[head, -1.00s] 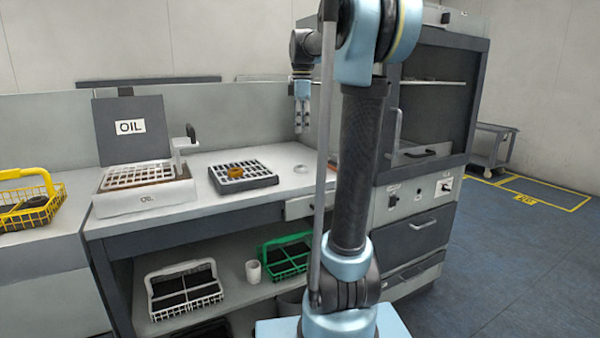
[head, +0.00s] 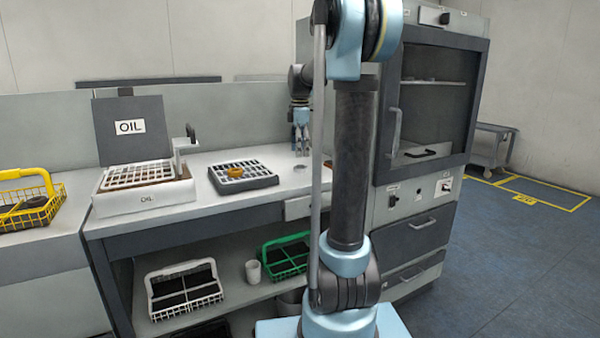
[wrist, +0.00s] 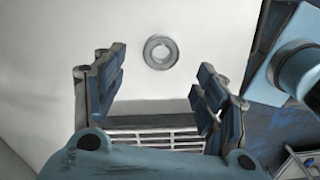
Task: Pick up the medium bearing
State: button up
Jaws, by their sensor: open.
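A small grey metal ring, the bearing (wrist: 160,52), lies flat on the white bench top; in the head view it is a faint spot (head: 299,167) just below my gripper. My gripper (wrist: 163,75) is open and empty, pointing down above the bench. In the wrist view the bearing lies beyond the fingertips, roughly centred between the two fingers and not touching them. In the head view my gripper (head: 301,146) hangs above the bench near the cabinet, partly beside my own arm.
A dark slotted tray (head: 262,181) holding a golden ring (head: 238,170) stands left of the bearing. An oil station (head: 142,203) stands further left, beside a yellow basket (head: 58,205). A cabinet (head: 432,180) rises to the right. White (head: 212,298) and green (head: 268,255) baskets sit below.

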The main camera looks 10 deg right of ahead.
aim_at(301, 166)
jog(key=shift+d+f, duration=0.15)
jog(key=shift+f, duration=3.05)
jog(key=c, duration=1.2)
